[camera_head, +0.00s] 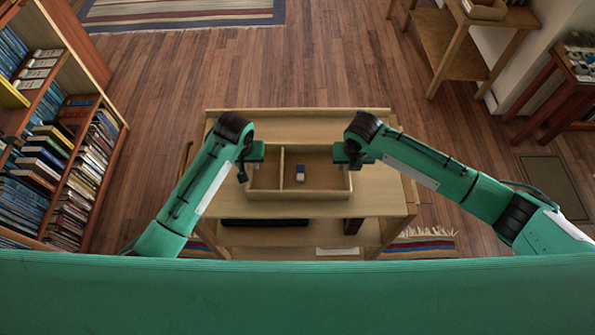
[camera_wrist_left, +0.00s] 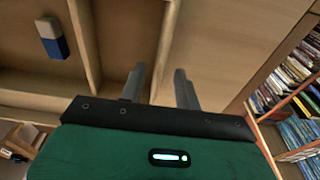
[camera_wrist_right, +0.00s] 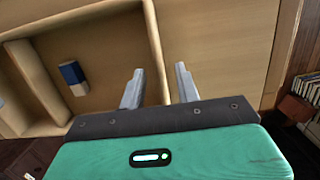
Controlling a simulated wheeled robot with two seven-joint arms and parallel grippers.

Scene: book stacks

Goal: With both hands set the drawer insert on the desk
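The drawer insert (camera_head: 300,194) is a pale wooden tray with a divider. It sits level over the middle of the desk top (camera_head: 385,198) and appears to rest on it. A blue and white block (camera_head: 300,172) lies in its right compartment. My left gripper (camera_wrist_left: 160,84) is at the insert's left wall, its two fingers apart on either side of that wall. My right gripper (camera_wrist_right: 158,82) is at the right wall, its fingers also apart astride it. Gaps show between fingers and wall in both wrist views. In the head view the fingertips are mostly hidden.
A bookcase (camera_head: 75,125) stands at the left. A wooden side table (camera_head: 455,60) and a darker table (camera_head: 560,105) stand at the right. Bare desk surface surrounds the insert. A dark object (camera_head: 264,222) lies on the shelf below the desk top.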

